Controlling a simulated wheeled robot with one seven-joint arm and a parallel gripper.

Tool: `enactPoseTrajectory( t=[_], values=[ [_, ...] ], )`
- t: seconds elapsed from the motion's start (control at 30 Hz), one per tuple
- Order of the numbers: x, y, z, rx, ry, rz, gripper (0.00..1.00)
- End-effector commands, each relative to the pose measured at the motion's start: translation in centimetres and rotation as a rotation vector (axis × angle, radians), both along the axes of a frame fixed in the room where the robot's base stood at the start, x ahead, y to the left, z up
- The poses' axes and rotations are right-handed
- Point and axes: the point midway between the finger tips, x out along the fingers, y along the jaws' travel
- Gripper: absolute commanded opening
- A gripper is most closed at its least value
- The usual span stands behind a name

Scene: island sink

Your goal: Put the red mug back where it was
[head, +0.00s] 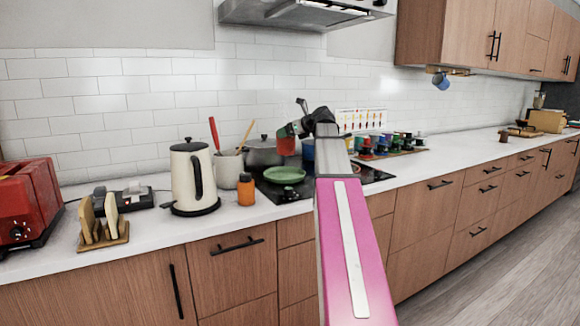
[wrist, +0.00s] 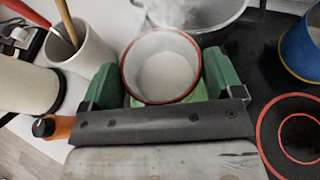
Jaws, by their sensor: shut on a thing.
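The red mug (head: 286,147) is held up above the cooktop by my gripper (wrist: 160,80), near the grey pot and the green pan. In the wrist view the mug (wrist: 165,62) shows from above, with a red rim and an empty pale inside. The green fingers sit on both sides of it, shut on it. Its underside is hidden. Several coloured mugs (head: 372,148) stand in a group on the counter right of the cooktop. A blue mug (head: 440,82) hangs under the upper cabinet.
A green pan (head: 285,175) and a grey pot (head: 262,152) are on the black cooktop (head: 378,175). Left of them stand an orange bottle (head: 246,190), a utensil crock (head: 228,170) and a kettle (head: 190,175). The counter further right (head: 465,145) has clear room.

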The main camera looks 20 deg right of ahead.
Motion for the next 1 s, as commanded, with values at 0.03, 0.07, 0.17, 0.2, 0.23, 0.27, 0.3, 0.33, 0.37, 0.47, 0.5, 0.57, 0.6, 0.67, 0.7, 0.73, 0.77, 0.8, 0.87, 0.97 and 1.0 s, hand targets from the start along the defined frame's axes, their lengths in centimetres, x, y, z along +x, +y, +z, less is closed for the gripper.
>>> enactPoseTrajectory(
  t=[0.03,0.07,0.17,0.2,0.23,0.27,0.3,0.33,0.37,0.47,0.5,0.57,0.6,0.67,0.7,0.73,0.77,0.8,0.87,0.97,1.0],
  values=[
    [-0.1,0.0,-0.6,0.001,0.001,0.0,0.3],
    [-0.1,0.0,-0.9,0.002,0.001,-0.001,0.3],
    [-0.1,0.1,-2.4,0.001,0.001,0.0,0.3],
    [-0.1,0.1,-3.1,0.002,0.001,0.0,0.3],
    [-0.1,0.1,-3.6,0.003,0.002,0.0,0.3],
    [-0.1,0.1,-4.1,0.002,0.001,0.0,0.3],
    [-0.1,0.1,-4.6,0.001,0.001,0.001,0.3],
    [-0.1,0.1,-5.0,0.002,0.0,0.001,0.3],
    [-0.1,0.0,-5.3,0.001,0.0,0.0,0.3],
    [0.0,0.0,-5.9,0.001,0.0,0.0,0.3],
    [0.0,0.0,-6.1,0.001,0.0,0.0,0.3],
    [0.0,0.0,-6.6,0.001,0.0,0.0,0.3],
    [-0.1,0.0,-7.0,0.001,-0.001,0.0,0.3],
    [-0.1,0.0,-7.7,0.0,0.0,0.0,0.3],
    [-0.1,0.0,-8.3,0.001,0.001,0.001,0.3],
    [-0.1,0.0,-8.7,0.001,0.002,0.0,0.3],
    [-0.1,0.0,-9.0,0.002,0.001,0.0,0.3],
    [-0.1,0.0,-9.3,0.001,0.001,0.0,0.3],
    [0.0,0.0,-9.5,0.001,-0.001,0.0,0.3],
    [0.0,0.0,-9.5,0.0,-0.002,0.0,0.3],
    [0.0,0.0,-9.5,0.0,-0.002,0.0,0.3]
  ],
)
